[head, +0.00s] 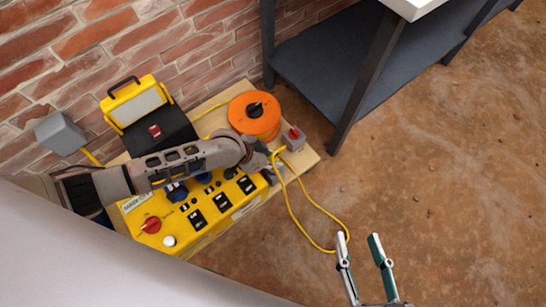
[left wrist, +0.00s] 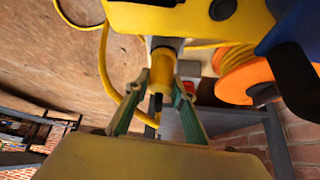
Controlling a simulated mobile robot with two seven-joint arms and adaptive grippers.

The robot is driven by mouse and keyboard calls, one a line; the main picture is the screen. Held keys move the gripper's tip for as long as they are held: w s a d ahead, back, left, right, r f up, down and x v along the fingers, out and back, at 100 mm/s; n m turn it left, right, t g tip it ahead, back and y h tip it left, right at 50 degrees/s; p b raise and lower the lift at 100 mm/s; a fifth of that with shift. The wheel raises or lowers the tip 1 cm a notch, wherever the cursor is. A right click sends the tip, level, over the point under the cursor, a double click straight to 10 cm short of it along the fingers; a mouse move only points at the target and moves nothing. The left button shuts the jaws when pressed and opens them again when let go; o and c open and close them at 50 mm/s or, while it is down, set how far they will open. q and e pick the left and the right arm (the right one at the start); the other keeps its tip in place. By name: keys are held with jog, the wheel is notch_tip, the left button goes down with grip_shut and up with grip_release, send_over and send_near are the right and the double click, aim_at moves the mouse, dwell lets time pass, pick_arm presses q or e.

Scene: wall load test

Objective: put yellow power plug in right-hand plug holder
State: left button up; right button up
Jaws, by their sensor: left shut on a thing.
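My left gripper (head: 276,163) is at the right end of the yellow power box (head: 190,215). In the left wrist view its two green-lined fingers (left wrist: 160,92) are shut on the yellow plug (left wrist: 162,68). The plug's far end meets or overlaps a grey fitting (left wrist: 166,43) at the yellow box; I cannot tell whether it is seated. The yellow cable (head: 298,215) hangs in a loop over the floor. The plug is mostly hidden by the gripper in the head view. I cannot clearly make out the plug holders. My right gripper (head: 358,240) is open and empty above the floor.
An orange cable reel (head: 254,115) and a grey box with a red switch (head: 293,139) stand on the wooden board (head: 304,158). A yellow work lamp (head: 136,101) stands by the brick wall. A dark shelf (head: 325,55) is behind. The floor at right is clear.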

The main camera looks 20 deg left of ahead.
pick_arm(q)
jog(key=o, duration=1.2)
jog(key=o, duration=0.5)
